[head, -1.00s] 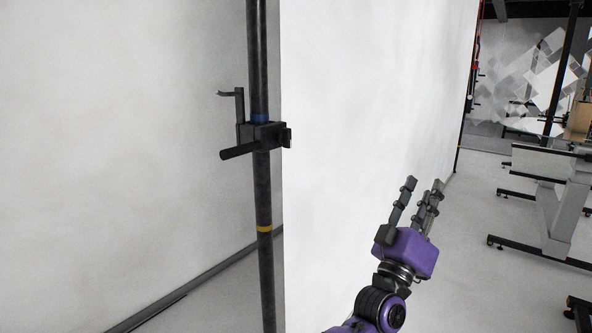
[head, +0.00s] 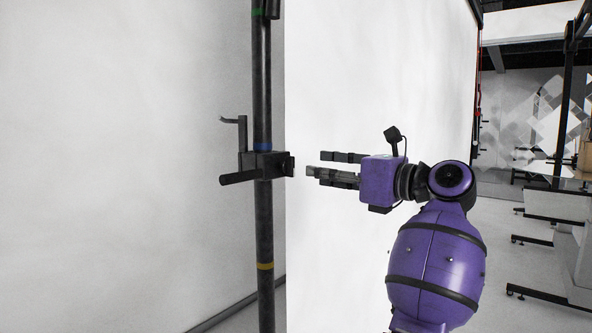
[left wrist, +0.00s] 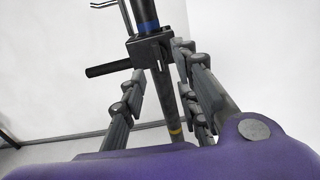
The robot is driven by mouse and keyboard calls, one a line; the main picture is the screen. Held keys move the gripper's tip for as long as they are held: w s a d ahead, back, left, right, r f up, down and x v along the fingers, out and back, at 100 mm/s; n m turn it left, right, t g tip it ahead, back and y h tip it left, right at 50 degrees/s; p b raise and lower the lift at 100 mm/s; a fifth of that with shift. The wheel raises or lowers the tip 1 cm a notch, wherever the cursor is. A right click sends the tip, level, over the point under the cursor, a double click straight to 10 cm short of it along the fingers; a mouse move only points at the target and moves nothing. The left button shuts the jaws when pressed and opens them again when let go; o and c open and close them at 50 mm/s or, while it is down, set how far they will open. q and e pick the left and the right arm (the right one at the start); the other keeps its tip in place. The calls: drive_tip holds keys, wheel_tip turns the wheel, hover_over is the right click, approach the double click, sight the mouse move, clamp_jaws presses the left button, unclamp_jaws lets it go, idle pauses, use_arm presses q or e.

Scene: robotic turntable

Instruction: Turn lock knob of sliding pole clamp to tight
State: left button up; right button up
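The sliding pole clamp (head: 264,165) is a dark block around a black upright pole (head: 263,220), just below a blue band. A dark lock knob (head: 290,166) sticks out on its right side, a rod handle (head: 238,178) points left, and a hooked bracket (head: 242,133) rises at its left. My left gripper (head: 316,164) is open and empty, level with the clamp, fingers pointing left toward the knob with a small gap between. In the left wrist view the clamp (left wrist: 150,48) shows beyond the spread fingers; the knob is hard to make out there. My right gripper is not in view.
A white panel (head: 380,70) stands behind the pole and my arm. The pole has a green band above and a yellow band (head: 265,266) below the clamp. Grey tables (head: 560,205) stand far at the right. Space around the clamp is free.

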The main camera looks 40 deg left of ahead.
sight(293, 166)
use_arm(q)
drive_tip(key=a, duration=0.7)
drive_tip(key=shift+w+a, duration=0.2)
drive_tip(key=shift+a, duration=0.2)
drive_tip(key=shift+s, duration=0.1)
clamp_jaws()
